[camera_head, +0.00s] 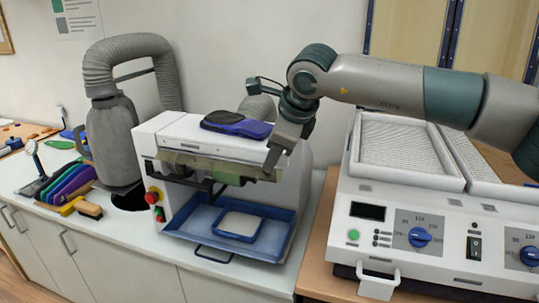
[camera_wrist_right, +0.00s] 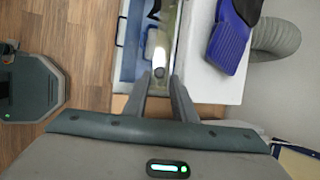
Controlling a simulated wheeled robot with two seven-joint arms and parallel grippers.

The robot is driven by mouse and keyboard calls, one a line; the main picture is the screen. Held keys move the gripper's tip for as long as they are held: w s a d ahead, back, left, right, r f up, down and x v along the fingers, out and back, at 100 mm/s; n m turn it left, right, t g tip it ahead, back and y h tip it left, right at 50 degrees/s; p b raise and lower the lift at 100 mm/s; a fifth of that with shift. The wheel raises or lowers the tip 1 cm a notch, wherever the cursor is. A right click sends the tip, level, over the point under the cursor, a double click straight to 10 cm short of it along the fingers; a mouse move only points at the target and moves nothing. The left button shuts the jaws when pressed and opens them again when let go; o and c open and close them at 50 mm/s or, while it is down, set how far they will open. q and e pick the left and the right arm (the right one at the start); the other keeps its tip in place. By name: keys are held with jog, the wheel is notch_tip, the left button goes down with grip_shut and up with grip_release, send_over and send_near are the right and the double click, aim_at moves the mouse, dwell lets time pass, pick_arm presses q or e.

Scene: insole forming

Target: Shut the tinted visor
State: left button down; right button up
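The tinted visor (camera_head: 215,168) is a yellowish see-through panel across the front of the white forming machine (camera_head: 160,128). It stands raised and tilted outward, above a blue tray. In the right wrist view the visor (camera_wrist_right: 172,28) shows as a narrow strip running to my fingertips. My right gripper (camera_head: 273,165) is at the visor's right end. In the wrist view a gap shows between the fingers of my right gripper (camera_wrist_right: 162,78), with the visor's end near the tips. Whether they touch it is unclear. My left gripper is not in view.
The blue tray (camera_head: 192,222) holds a smaller blue tray with a pale pad. Dark blue insoles (camera_head: 237,125) lie on the machine's top. A grey hose (camera_head: 130,48) stands left; a control unit (camera_head: 430,245) with blue dials stands right. Coloured pieces (camera_head: 68,184) lie far left.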

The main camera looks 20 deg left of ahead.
jog(key=x, duration=0.3)
jog(key=shift+p, duration=0.4)
grip_shut()
